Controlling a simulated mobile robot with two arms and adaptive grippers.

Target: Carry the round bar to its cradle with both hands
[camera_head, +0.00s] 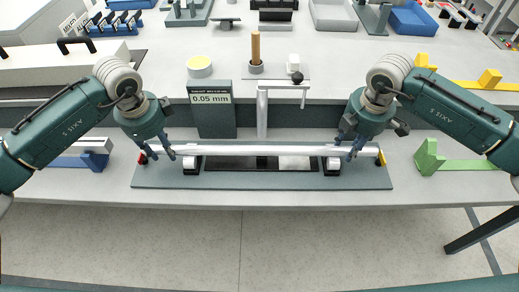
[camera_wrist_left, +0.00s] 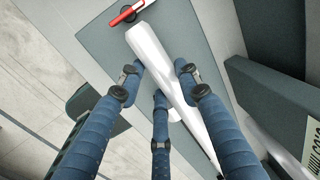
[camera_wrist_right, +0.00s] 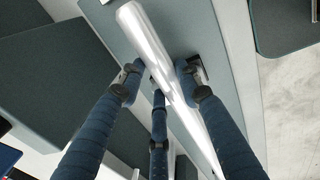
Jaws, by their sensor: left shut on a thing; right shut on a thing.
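The silvery round bar (camera_head: 262,150) lies level from left to right above a dark grey base plate (camera_head: 262,181) at the bench's front. My left gripper (camera_head: 160,153) is shut on its left part, and my right gripper (camera_head: 350,150) is shut on its right part. The bar also runs between the fingers in the left wrist view (camera_wrist_left: 158,58) and the right wrist view (camera_wrist_right: 150,45). Two black-based supports, left (camera_head: 191,166) and right (camera_head: 333,166), stand on the plate under the bar. I cannot tell whether the bar touches them.
A display panel (camera_head: 213,115) reading 0.05 mm stands behind the bar, beside a pale post (camera_head: 262,115). A blue block (camera_head: 95,160) is at left and a green bracket (camera_head: 430,158) at right. The rear bench holds trays and parts.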

